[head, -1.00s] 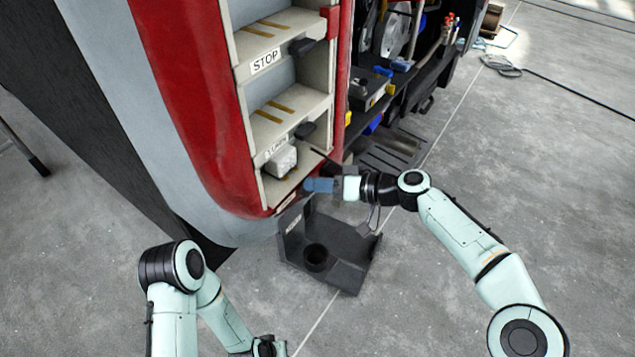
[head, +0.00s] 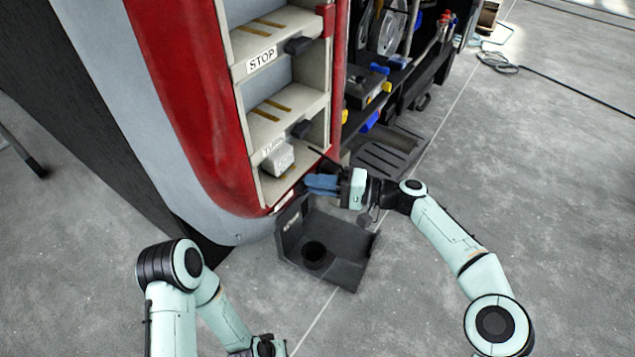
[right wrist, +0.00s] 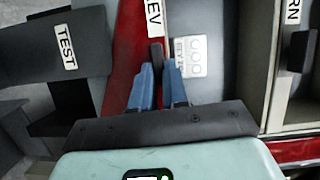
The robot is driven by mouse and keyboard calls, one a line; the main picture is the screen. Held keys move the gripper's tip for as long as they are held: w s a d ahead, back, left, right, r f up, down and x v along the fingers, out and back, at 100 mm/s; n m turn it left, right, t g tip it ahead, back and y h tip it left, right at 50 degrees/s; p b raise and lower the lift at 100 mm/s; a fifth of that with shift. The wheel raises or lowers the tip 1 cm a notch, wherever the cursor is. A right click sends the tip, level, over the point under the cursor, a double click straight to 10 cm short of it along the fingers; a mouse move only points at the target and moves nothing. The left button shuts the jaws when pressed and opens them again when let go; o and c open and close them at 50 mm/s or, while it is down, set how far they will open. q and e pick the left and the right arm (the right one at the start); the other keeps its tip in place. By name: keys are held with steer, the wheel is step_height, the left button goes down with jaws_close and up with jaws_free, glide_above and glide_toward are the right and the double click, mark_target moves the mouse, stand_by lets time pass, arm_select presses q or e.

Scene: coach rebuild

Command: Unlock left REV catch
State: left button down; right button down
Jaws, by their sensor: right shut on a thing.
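The left REV catch is a dark, narrow lever (right wrist: 156,53) just below a white label (right wrist: 154,14) ending in "EV", on the red and grey panel in the right wrist view. The two blue fingers of my right gripper (right wrist: 156,82) are closed around its lower part. In the head view my right gripper (head: 308,185) is at the lower right corner of the red-framed coach unit (head: 175,90), where its fingers hide the catch. Of my left arm only links and a dark joint show at the bottom; its gripper is out of frame.
A dark open tray (head: 345,268) with a round cup (head: 315,255) sits below my right gripper. Shelves above hold dark catches and a white block (head: 279,158). A cluttered tool rack (head: 385,80) stands to the right. The floor at right is mostly clear.

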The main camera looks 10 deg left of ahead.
steer(key=shift+f+m, duration=0.15)
steer(key=shift+m, duration=0.25)
steer(key=c, duration=1.1)
jaws_free()
steer(key=shift+c, duration=0.2)
